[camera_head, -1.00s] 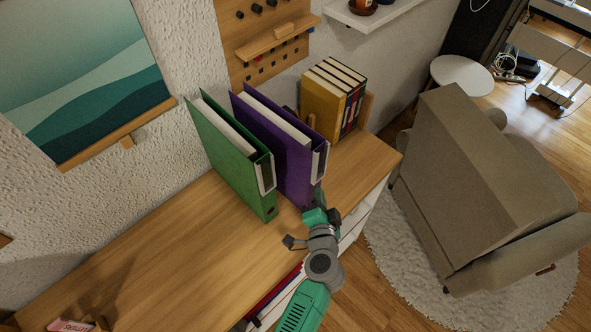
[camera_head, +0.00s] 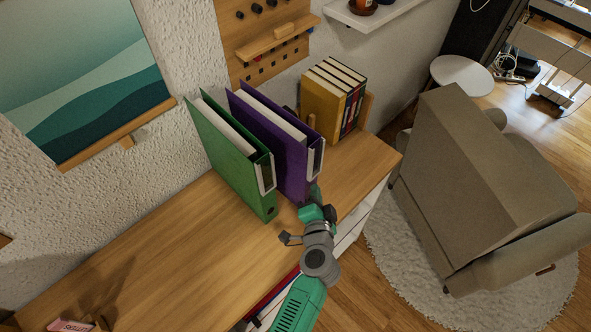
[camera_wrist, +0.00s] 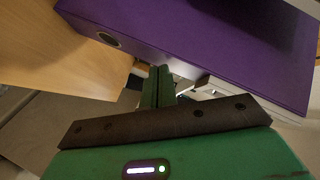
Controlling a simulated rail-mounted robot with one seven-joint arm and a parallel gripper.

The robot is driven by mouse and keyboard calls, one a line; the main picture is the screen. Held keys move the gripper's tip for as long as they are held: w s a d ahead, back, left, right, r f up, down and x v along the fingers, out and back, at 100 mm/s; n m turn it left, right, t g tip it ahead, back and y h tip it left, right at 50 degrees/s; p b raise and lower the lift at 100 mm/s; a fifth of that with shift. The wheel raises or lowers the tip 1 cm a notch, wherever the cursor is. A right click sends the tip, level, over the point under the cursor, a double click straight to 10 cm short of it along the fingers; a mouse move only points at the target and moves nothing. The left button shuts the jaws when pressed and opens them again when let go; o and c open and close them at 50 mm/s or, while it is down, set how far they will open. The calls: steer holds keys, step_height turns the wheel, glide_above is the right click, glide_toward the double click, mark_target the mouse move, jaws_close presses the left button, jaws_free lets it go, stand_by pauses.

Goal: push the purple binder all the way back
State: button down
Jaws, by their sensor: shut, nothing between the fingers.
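The purple binder (camera_head: 279,151) stands upright on the wooden shelf top, its back end toward the wall, just right of the green binder (camera_head: 232,160). My gripper (camera_head: 315,192) is at the lower front end of the purple binder, near its spine. In the wrist view the purple binder (camera_wrist: 190,42) fills the upper part, with its round finger hole at the left. My gripper (camera_wrist: 158,75) is shut and empty, its fingertips at the binder's lower edge. I cannot tell whether they touch it.
Books (camera_head: 335,98) stand against a wooden bookend to the right of the binders. A beige armchair (camera_head: 480,190) stands on a white rug to the right.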

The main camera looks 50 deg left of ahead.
steer(key=shift+s+a, duration=0.1)
steer(key=shift+a, duration=0.3)
stand_by(0.5)
steer(key=d+b, duration=0.1)
steer(key=d, duration=0.4)
stand_by(0.7)
